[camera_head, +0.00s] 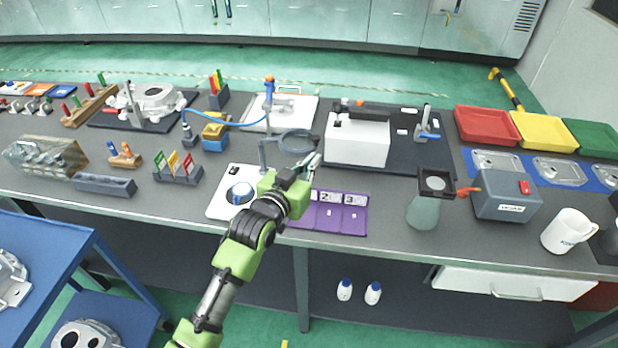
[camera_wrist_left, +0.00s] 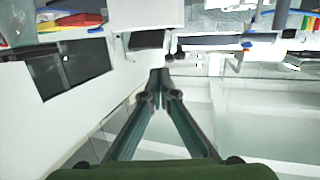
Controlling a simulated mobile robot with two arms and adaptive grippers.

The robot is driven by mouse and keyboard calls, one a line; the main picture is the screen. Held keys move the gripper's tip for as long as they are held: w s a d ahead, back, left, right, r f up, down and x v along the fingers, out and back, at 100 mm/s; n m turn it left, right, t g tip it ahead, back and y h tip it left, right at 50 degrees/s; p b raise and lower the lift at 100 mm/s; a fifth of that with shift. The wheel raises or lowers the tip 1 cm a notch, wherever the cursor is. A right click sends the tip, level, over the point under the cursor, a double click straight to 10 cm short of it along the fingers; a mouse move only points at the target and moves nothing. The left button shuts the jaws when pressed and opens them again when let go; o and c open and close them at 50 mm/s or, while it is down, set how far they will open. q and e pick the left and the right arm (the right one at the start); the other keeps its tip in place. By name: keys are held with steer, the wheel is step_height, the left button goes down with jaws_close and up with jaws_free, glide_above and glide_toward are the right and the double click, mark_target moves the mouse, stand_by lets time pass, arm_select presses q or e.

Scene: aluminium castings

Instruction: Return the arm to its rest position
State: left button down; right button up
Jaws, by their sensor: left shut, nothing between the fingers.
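My left arm, green and black, comes in from the lower left in the head view. Its gripper (camera_head: 312,163) is over the workbench (camera_head: 400,190), above the back edge of a purple numbered mat (camera_head: 352,222) and next to a white board (camera_head: 222,204). In the left wrist view the two fingers of the gripper (camera_wrist_left: 158,78) meet at their tips with nothing between them. My right gripper is in neither view.
A magnifier (camera_head: 297,141) on a stand and a white box (camera_head: 356,140) are close to the gripper. A grey device (camera_head: 507,197), a white mug (camera_head: 567,231) and red, yellow and green trays (camera_head: 487,126) are at the right. A blue cart (camera_head: 45,245) stands at the lower left.

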arm_select(q)
steer(key=shift+s+r+b, duration=0.5)
steer(key=shift+s+r, duration=0.15)
steer(key=shift+s, duration=2.45)
steer(key=s+a+f+n+g+y, duration=0.2)
steer(key=s+a+f+g+y, duration=0.2)
steer(key=s+a+f, duration=0.8)
steer(key=s+a+f+g+y, duration=0.1)
steer(key=s+a+f+g, duration=0.1)
steer(key=s+a, duration=0.35)
steer(key=s+a+f+n+g+y, duration=0.1)
steer(key=s+a+f+g, duration=0.15)
steer(key=s, duration=0.55)
steer(key=s+a+f+g+y, duration=0.1)
steer(key=s+a+f+g, duration=0.15)
steer(key=s, duration=0.45)
steer(key=s+f+g, duration=0.1)
steer(key=s+f, duration=0.2)
steer(key=f, duration=2.6)
steer(key=s+a+f+g, duration=0.1)
steer(key=s+a+f, duration=0.2)
steer(key=s+f, duration=1.1)
steer(key=shift+s+a+f+b, duration=0.15)
steer(key=shift+s+f+b, duration=0.2)
steer(key=shift+s, duration=0.9)
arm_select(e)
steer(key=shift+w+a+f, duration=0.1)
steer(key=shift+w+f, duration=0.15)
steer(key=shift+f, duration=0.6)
